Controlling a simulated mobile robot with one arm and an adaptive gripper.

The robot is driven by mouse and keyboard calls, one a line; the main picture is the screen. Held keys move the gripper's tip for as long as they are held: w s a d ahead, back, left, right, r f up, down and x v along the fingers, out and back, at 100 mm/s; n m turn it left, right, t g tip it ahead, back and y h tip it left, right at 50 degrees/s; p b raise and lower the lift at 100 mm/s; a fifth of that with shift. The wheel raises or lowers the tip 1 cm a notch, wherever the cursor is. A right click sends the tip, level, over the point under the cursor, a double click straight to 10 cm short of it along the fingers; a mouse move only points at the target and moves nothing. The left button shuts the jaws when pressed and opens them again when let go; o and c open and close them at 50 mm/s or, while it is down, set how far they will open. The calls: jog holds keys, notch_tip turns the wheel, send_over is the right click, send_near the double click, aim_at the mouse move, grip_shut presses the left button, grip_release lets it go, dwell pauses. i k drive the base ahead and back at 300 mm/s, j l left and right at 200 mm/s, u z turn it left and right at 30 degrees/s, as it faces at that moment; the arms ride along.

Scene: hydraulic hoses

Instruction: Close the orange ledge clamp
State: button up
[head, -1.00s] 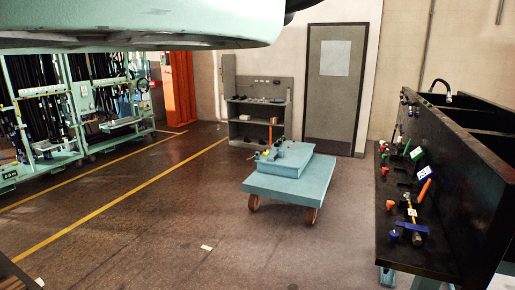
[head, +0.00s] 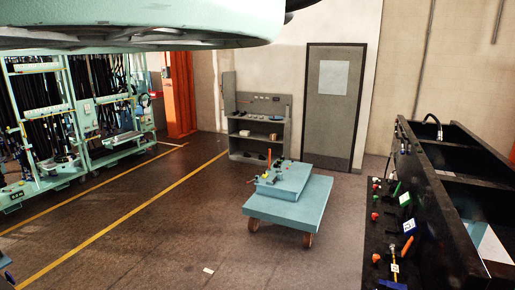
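A black ledge (head: 385,235) runs along the front of the black bench at the right of the head view. An orange handle-like part (head: 408,246) stands up at a slant from this ledge, among other small fittings. It looks like the orange ledge clamp, but it is too small to tell whether its jaw or lever is open or shut. My gripper is not in view.
Red, green and blue fittings crowd the ledge, including a green handle (head: 397,189). A blue cart (head: 288,207) with small parts on top stands mid-floor. Hose racks (head: 75,110) line the left. Open floor (head: 150,240) lies at the left and centre.

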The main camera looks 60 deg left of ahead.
aim_at(407, 246)
jog(key=i+j, duration=0.1)
jog(key=i, duration=1.7)
